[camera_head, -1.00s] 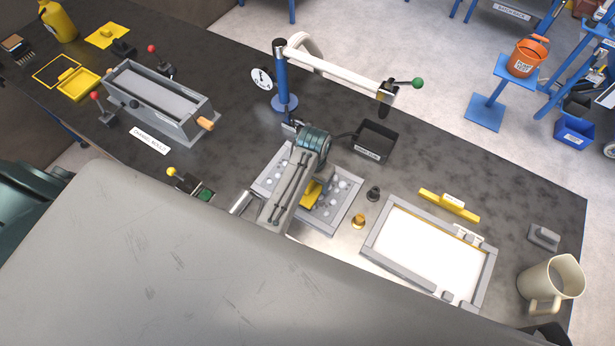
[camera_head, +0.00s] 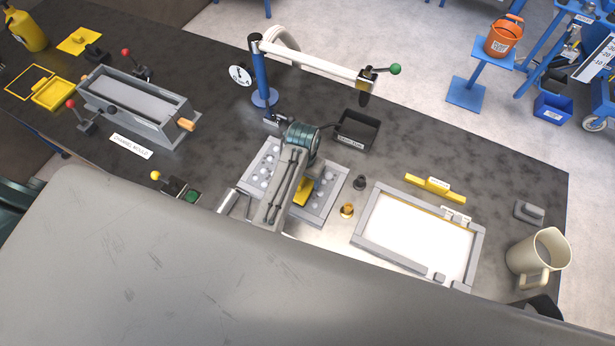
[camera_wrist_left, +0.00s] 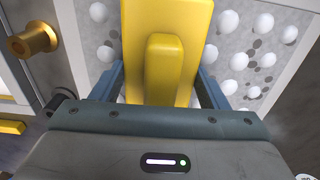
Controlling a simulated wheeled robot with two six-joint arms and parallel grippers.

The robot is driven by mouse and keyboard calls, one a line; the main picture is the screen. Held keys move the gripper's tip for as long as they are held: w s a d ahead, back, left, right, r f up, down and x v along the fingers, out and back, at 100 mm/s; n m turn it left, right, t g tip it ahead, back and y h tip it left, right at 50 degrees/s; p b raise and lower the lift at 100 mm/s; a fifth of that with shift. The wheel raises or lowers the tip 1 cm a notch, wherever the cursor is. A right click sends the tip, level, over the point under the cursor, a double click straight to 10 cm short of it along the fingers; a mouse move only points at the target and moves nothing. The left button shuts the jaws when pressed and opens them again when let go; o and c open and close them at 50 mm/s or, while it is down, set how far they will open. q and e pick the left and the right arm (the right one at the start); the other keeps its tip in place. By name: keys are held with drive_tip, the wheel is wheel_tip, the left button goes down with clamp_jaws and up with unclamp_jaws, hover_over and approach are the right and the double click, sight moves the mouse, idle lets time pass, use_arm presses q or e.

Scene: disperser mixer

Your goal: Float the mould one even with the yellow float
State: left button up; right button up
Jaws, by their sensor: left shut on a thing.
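The yellow float (camera_head: 303,191) is over the middle of a grey-framed tray mould (camera_head: 331,204). White round lumps show in the tray's grey fill on both sides of the float. I cannot read a name on this mould. In the left wrist view, my left gripper (camera_wrist_left: 162,78) is shut on the raised handle of the yellow float (camera_wrist_left: 190,22), a finger on each side. White lumps stand out around the float there. My own arm hides part of the tray in the head view, and I cannot tell whether the float touches the fill. My right gripper is not in view.
A second framed tray (camera_head: 365,215) with smooth white fill lies to the right, with a yellow bar (camera_head: 435,190) behind it. A brass knob (camera_head: 346,210), a dark knob (camera_head: 360,182) and a black bin (camera_head: 357,130) are near. A blue post (camera_head: 261,75) carries an overhead arm. A jug (camera_head: 537,258) stands at right.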

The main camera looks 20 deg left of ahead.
use_arm(q)
drive_tip(key=shift+w+a, duration=0.15)
drive_tip(key=shift+a, duration=0.55)
drive_tip(key=shift+w+a, duration=0.1)
drive_tip(key=shift+a, duration=0.6)
drive_tip(key=shift+w+a+f, duration=0.1)
drive_tip(key=shift+w+a, duration=0.1)
drive_tip(key=shift+a, duration=1.35)
drive_tip(key=shift+w+a, duration=0.15)
drive_tip(key=shift+a, duration=1.1)
drive_tip(key=shift+d, duration=1.45)
drive_tip(key=shift+s+d, duration=0.2)
drive_tip(key=shift+d, duration=0.65)
drive_tip(key=shift+s+d, duration=0.2)
drive_tip(key=shift+d, duration=0.6)
drive_tip(key=shift+s+d, duration=0.2)
drive_tip(key=shift+d, duration=0.65)
drive_tip(key=shift+s+d, duration=0.15)
drive_tip(key=shift+d, duration=0.95)
drive_tip(key=shift+w+a, duration=0.15)
drive_tip(key=shift+a, duration=0.6)
drive_tip(key=shift+w+a, duration=0.15)
drive_tip(key=shift+a, duration=0.55)
drive_tip(key=shift+w+a, duration=0.15)
drive_tip(key=shift+a, duration=0.95)
